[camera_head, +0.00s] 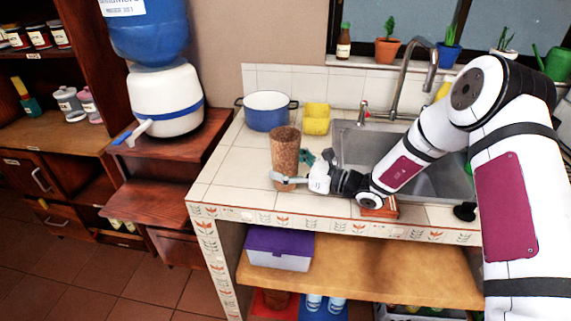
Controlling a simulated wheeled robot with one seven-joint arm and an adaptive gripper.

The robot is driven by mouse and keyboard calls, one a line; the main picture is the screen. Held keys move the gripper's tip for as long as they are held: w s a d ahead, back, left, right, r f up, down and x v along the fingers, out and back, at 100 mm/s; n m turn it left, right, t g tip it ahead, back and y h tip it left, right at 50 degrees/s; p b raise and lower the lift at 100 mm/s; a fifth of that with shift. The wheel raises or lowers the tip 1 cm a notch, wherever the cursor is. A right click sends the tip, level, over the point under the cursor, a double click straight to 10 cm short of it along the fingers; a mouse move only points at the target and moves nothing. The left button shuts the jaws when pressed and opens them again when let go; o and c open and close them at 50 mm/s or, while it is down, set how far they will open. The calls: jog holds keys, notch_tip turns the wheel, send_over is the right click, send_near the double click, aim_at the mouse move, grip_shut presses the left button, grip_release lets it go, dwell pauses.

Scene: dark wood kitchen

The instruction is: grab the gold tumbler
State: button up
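The gold tumbler (285,148) is a tall, brownish-gold, speckled cup standing upright on the tiled counter, left of the sink. My gripper (289,168) reaches in from the right, low over the counter at the tumbler's lower part. One pale finger crosses in front of the tumbler near its base. The far finger is largely hidden, so I cannot tell whether the fingers press on the tumbler or only stand around it. The tumbler looks upright and on the counter.
A blue pot (267,113) and a yellow container (316,121) stand behind the tumbler. The sink (440,178) and faucet (405,85) are to the right, partly behind my arm. A water dispenser (165,100) stands left. The counter's front left corner is clear.

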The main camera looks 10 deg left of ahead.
jog(key=c, duration=1.6)
jog(key=shift+c, duration=0.2)
jog(key=shift+r, duration=0.3)
